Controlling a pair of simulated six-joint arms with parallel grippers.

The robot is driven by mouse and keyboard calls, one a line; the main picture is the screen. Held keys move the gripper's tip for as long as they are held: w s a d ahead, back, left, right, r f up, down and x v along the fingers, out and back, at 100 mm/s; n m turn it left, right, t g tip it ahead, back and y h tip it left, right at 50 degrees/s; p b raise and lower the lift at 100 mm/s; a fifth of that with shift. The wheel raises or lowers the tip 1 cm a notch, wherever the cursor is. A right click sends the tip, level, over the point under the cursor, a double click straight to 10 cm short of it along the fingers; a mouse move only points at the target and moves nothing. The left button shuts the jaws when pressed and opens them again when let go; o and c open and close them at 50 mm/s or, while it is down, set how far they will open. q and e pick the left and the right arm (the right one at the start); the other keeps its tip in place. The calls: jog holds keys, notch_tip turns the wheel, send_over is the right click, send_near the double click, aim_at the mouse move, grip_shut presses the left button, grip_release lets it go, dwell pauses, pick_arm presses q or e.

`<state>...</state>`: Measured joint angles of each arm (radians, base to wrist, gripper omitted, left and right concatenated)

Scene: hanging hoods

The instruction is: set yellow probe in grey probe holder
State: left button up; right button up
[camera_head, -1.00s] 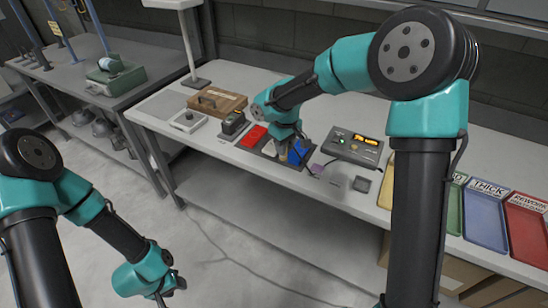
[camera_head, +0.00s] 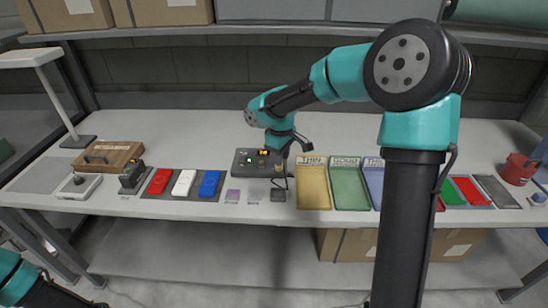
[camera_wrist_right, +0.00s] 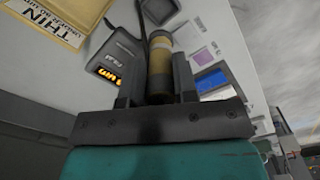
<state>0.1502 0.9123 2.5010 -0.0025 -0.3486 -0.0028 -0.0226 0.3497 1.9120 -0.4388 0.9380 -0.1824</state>
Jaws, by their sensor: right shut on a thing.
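The yellow probe (camera_wrist_right: 160,68) is a short yellowish cylinder with a dark cable, held between the fingers of my right gripper (camera_wrist_right: 158,80) in the wrist view. In the head view my right gripper (camera_head: 279,163) hangs over the bench, in front of the gauge box (camera_head: 243,160) with its lit display. The grey probe holder (camera_head: 278,195), a small dark square, lies near the bench's front edge, just below the gripper in the picture. The probe appears above it and apart from it.
Red (camera_head: 158,182), white (camera_head: 183,183) and blue (camera_head: 209,184) blocks sit left of the holder, with a violet square (camera_head: 232,196) between. A yellow tray (camera_head: 313,187) stands close on the right, then a green tray (camera_head: 349,187).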

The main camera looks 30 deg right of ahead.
jog(key=shift+f, duration=0.1)
jog(key=shift+f, duration=5.3)
jog(key=shift+f, duration=0.55)
jog(key=o, duration=1)
notch_tip(320, 180, up, 17)
jog(key=shift+r, duration=0.2)
